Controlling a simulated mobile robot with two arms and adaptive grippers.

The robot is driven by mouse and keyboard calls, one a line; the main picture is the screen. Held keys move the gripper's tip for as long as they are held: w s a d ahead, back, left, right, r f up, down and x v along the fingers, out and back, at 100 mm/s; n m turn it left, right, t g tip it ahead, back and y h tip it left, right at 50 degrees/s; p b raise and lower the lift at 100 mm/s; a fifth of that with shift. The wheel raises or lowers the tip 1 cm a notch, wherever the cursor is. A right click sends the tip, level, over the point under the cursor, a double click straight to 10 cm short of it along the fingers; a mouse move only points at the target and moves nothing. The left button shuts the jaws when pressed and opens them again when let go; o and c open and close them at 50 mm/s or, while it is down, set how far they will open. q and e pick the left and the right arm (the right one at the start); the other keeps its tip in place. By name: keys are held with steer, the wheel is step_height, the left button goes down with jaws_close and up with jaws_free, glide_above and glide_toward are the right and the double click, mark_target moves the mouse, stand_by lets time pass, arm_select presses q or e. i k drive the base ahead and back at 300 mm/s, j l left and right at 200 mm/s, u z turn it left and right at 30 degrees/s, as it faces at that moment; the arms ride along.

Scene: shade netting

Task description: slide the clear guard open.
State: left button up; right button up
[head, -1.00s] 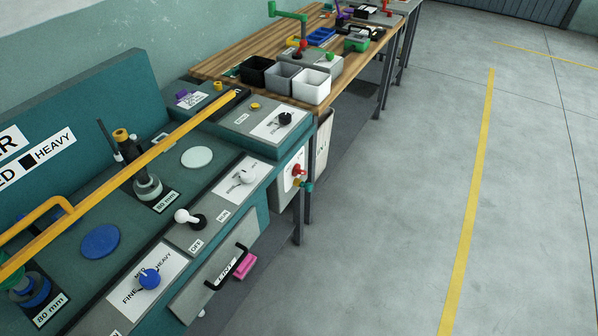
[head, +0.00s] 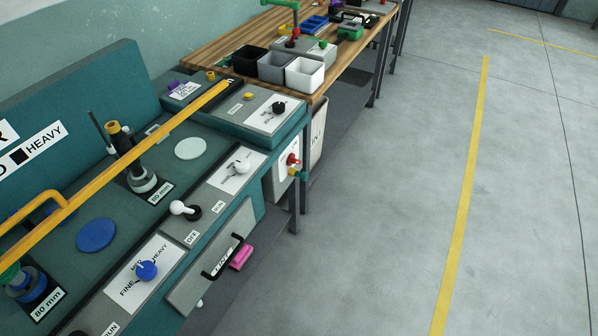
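The guard shows as a long yellow bar (head: 150,145) running diagonally over the teal machine bed, from the left edge to the back right. A bent yellow handle (head: 40,208) is joined to it at the left. Any clear panel is too transparent to make out. Neither of my grippers is in view, and nothing is seen touching the handle or bar.
The machine's front has a blue knob (head: 147,271), a white-balled lever (head: 178,207) and a drawer with a black handle (head: 222,257). A wooden bench (head: 215,57) with black, grey and white bins stands behind. The concrete floor (head: 400,190) at right is clear.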

mark_target(66, 207)
steer(key=u, duration=1.85)
